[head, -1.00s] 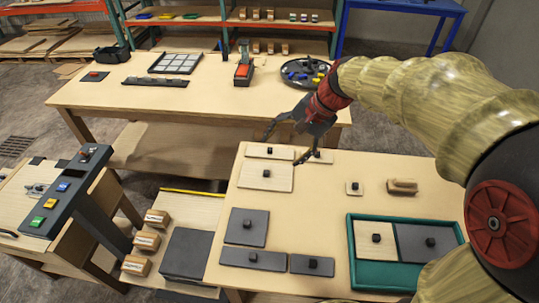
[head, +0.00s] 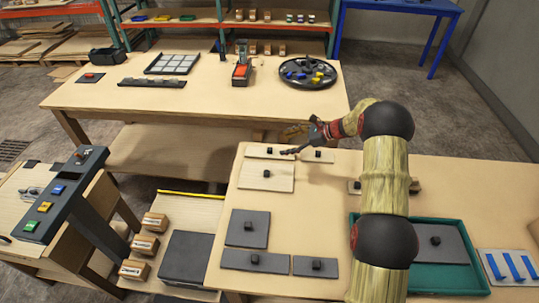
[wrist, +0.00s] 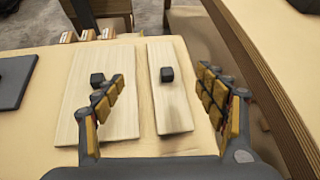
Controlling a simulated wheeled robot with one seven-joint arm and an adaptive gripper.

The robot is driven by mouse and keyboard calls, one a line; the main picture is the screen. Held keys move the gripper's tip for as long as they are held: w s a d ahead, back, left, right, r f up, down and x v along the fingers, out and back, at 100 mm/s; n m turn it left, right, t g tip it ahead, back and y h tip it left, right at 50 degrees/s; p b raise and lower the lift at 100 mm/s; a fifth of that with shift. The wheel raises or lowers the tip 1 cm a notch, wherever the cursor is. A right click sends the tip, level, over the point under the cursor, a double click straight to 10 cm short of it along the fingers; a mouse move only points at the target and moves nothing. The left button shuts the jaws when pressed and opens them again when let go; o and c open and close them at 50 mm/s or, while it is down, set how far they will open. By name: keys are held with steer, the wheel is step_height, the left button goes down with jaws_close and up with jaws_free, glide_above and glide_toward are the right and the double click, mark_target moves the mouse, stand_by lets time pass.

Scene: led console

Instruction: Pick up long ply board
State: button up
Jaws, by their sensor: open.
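The long ply board (head: 258,150) is a narrow pale strip with a black knob (head: 270,151), lying flat at the back left of the near table. In the wrist view the board (wrist: 170,108) runs up the picture, its knob (wrist: 167,74) appearing between the fingers. My gripper (head: 289,143) is open and empty, above the right part of this board. In the wrist view its fingers (wrist: 160,80) spread to either side of the board, the left one over the gap and the wider ply board (wrist: 82,95). I cannot tell the exact height.
A small ply board (head: 318,157) lies just right of the long one. The wider ply board (head: 266,180) and several grey boards (head: 247,228) lie in front. A teal tray (head: 440,279) holds a grey board, partly behind my arm. Another worktable (head: 210,95) stands behind.

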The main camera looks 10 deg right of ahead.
mark_target(271, 149)
steer(key=shift+m+t, duration=0.4)
steer(key=shift+m, duration=0.3)
steer(key=f, duration=0.1)
steer(key=w+f, duration=0.1)
steer(key=d+f, duration=0.1)
steer(key=shift+w+d+f, duration=0.1)
steer(key=shift+w+f, duration=0.2)
steer(key=shift+b+x, duration=0.35)
steer(key=shift+x, duration=0.8)
steer(key=b+x, duration=0.1)
steer(key=x, duration=0.4)
steer(key=shift+s+a+r+b, duration=0.15)
steer(key=shift+s+a+b, duration=0.05)
steer(key=shift+a+b, duration=0.2)
steer(key=shift+r, duration=0.1)
steer(key=c, duration=0.3)
steer(key=c, duration=1.5)
steer(key=shift+c, duration=0.2)
